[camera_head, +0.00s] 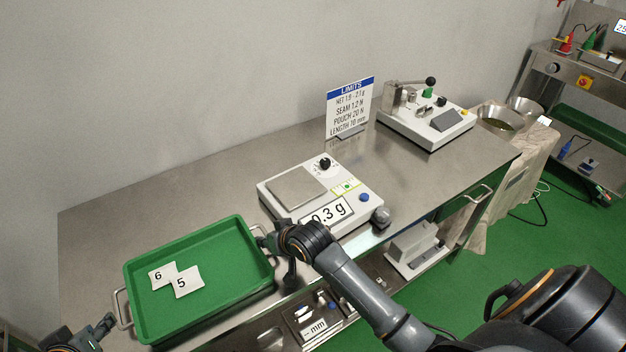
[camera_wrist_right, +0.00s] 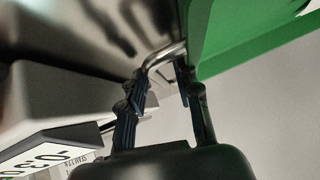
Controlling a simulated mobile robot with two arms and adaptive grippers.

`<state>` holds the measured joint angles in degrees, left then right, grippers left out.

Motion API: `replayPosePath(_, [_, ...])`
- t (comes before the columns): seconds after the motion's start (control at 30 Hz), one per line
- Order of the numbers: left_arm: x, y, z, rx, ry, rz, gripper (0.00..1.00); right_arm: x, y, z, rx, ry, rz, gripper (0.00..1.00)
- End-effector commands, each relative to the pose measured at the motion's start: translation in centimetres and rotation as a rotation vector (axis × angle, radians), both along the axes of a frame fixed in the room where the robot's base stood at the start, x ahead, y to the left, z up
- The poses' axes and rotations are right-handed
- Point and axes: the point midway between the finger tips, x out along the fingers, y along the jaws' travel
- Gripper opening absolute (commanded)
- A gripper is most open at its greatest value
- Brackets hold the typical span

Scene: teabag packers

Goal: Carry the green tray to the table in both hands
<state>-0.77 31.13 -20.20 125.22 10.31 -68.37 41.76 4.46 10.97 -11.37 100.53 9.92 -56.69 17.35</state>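The green tray (camera_head: 205,312) appears to rest on the left end of the steel table (camera_head: 115,205), its near side by the front edge. Two white cards marked 6 and 5 (camera_head: 187,282) lie in it. It has a metal handle at each end. My left gripper (camera_head: 108,324) is open just beside the left handle (camera_head: 121,309), at the lower left. My right gripper (camera_head: 268,240) is at the right handle. In the right wrist view its fingers (camera_wrist_right: 163,92) are apart, with the bent metal handle (camera_wrist_right: 160,58) by the fingertips; I see no firm grip.
Bowls (camera_head: 497,119) stand on a cloth-covered stand at right. Green floor (camera_head: 535,245) is open at right.

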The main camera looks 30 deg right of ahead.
Motion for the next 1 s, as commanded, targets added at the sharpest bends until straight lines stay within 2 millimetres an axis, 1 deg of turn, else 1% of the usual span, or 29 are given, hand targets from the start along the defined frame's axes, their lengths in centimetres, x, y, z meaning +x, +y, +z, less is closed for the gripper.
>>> replayPosePath(0.4, [0.0,0.0,0.0,0.0,0.0,0.0,0.32,-5.5,-1.1,5.4,-0.001,-0.003,0.001,0.32])
replayPosePath(0.53, [0.0,0.0,0.0,0.0,0.0,0.0,0.32,-6.8,-1.3,6.7,0.0,-0.002,0.001,0.32])
replayPosePath(0.7, [0.0,0.0,0.0,0.0,0.0,0.0,0.32,-7.6,-1.5,7.5,0.001,-0.001,-0.001,0.32])
replayPosePath(1.0, [0.0,0.0,0.0,0.0,0.0,0.0,0.32,-7.7,-1.5,7.7,0.0,-0.001,0.0,0.32])
